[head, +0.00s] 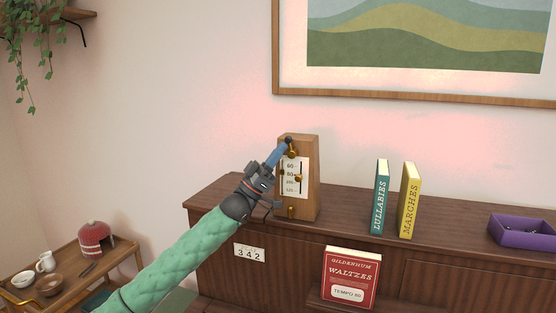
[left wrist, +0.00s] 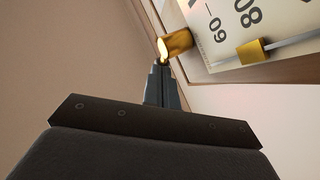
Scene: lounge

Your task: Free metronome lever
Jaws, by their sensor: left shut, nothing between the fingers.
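The wooden metronome (head: 312,180) stands upright on the dark cabinet, its white scale face (head: 289,188) towards me. A brass piece (head: 293,153) sits near its top, a brass weight (head: 298,179) lower on the rod, and a brass knob (head: 291,211) at the bottom. My left gripper (head: 287,145) is shut and empty at the top front of the metronome. In the left wrist view its closed fingertips (left wrist: 161,66) are at the end of a brass piece (left wrist: 179,43); I cannot tell whether they touch. The weight (left wrist: 253,51) on its silver rod shows to the right.
On the cabinet (head: 340,228) stand a teal book (head: 380,197), a yellow book (head: 409,200) and a purple tray (head: 522,232). A red book (head: 351,276) reading "Tempo 80" is at the cabinet front. A wooden trolley (head: 60,285) is at lower left. The wall is close behind.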

